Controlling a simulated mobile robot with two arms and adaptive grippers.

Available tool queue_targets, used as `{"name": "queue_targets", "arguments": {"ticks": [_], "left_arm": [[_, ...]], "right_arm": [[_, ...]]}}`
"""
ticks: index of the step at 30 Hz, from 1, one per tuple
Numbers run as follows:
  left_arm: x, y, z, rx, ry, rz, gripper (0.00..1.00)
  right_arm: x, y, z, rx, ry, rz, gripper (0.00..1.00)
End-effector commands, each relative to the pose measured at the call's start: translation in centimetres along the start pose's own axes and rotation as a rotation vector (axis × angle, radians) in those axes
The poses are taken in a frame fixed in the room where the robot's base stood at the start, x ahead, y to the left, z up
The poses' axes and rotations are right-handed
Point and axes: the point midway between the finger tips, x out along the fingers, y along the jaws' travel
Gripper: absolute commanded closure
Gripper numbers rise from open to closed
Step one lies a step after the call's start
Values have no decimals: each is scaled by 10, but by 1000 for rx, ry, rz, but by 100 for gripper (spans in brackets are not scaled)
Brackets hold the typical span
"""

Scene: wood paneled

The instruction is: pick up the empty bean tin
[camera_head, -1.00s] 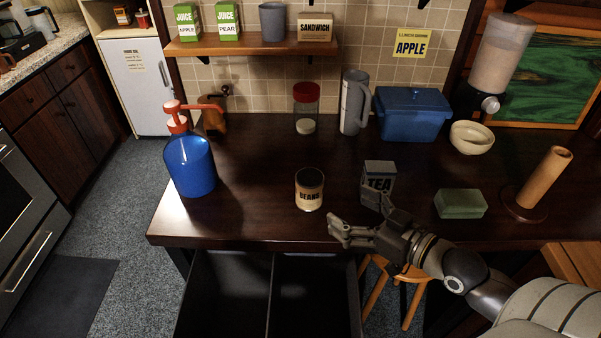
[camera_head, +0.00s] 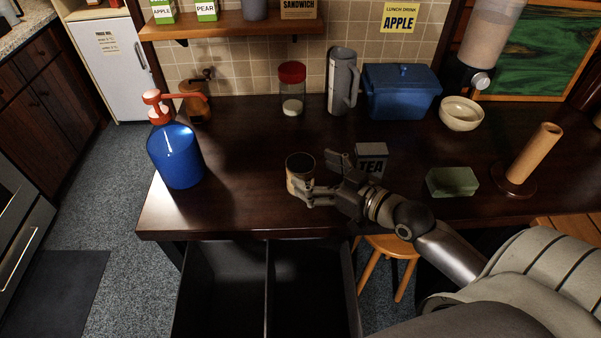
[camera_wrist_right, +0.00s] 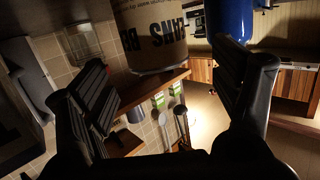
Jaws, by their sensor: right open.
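The bean tin (camera_head: 298,166) stands upright on the dark wood counter, its open top showing a dark inside. My right gripper (camera_head: 318,178) is open beside the tin's right side, one finger near its front and one behind to the right. In the right wrist view the tin (camera_wrist_right: 155,38), with its brown label, appears upside down between and beyond the open fingers. In the head view the near finger covers part of the tin's lower front. I cannot tell whether a finger touches it. My left gripper is not in view.
A tea box (camera_head: 371,158) stands just behind my right gripper. A green sponge-like block (camera_head: 452,181) lies to the right. A blue pump bottle (camera_head: 175,155) stands left.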

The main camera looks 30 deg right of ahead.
Motion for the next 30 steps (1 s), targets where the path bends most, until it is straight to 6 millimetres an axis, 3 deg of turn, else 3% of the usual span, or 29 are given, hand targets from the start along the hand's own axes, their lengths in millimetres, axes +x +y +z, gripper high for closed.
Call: {"name": "queue_targets", "arguments": {"ticks": [4,15,24,30], "left_arm": [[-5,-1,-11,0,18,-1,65],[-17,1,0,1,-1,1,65],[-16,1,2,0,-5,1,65],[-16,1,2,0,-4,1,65]], "right_arm": [[10,2,-1,1,1,1,17],[48,3,2,0,1,1,17],[51,2,3,-1,-1,0,17],[51,2,3,-1,0,0,41]]}}
